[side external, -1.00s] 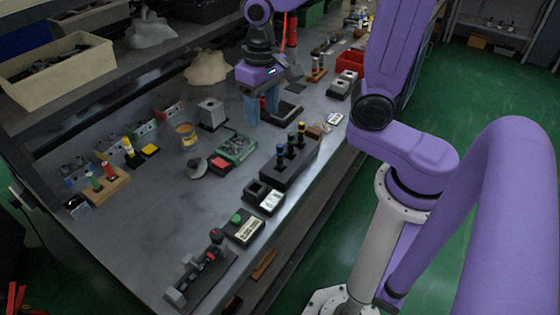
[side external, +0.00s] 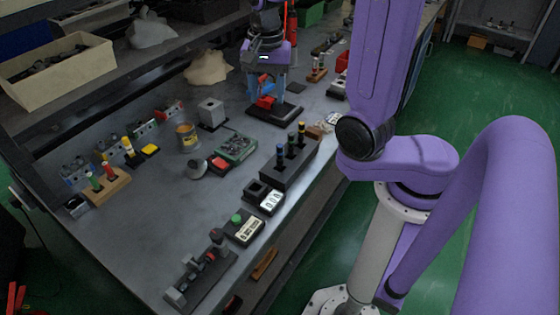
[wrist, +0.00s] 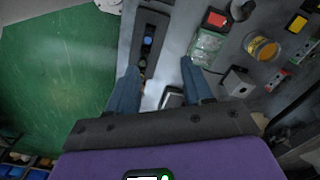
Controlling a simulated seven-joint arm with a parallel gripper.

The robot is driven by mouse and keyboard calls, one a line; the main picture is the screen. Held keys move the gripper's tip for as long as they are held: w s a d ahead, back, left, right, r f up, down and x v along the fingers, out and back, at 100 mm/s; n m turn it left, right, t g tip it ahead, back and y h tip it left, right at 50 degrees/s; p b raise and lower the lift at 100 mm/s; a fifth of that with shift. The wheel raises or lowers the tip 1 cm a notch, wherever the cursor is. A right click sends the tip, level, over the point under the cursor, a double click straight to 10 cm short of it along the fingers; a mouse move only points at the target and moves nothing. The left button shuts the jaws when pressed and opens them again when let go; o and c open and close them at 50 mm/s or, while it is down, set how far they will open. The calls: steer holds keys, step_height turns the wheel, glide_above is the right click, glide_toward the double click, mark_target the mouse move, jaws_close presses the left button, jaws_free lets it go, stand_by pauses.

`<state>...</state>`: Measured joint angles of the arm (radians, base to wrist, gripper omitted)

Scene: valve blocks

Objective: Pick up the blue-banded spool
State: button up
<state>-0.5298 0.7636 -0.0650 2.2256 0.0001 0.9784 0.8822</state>
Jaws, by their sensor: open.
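The blue-banded spool (side external: 280,152) stands upright in a dark block (side external: 290,173), at the end of a row with green- and yellow-banded spools. In the wrist view a blue-topped spool (wrist: 148,40) shows in the dark block (wrist: 152,18) near the top, ahead of the fingertips. My gripper (side external: 267,95) is open and empty, pointing down near a black base with a red part, behind the block in the side view. Its two blue fingers (wrist: 159,68) are spread wide in the wrist view and apart from the spool.
A black base (side external: 276,110) carries the red part (side external: 265,102) by my gripper. A green board (side external: 236,148), a glass jar (side external: 187,137) and a grey cube (side external: 212,113) stand to the left. Display boxes (side external: 244,228) line the bench's near edge. Bare bench lies at front left.

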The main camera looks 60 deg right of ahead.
mark_target(280, 146)
steer(key=f+m, duration=0.1)
steer(key=f, duration=0.4)
steer(key=s+d+f+m, duration=0.1)
steer(key=f, duration=0.5)
steer(key=s+d+f+m, duration=0.1)
steer(key=f, duration=0.5)
steer(key=shift+f, duration=0.2)
stand_by(0.3)
jaws_close()
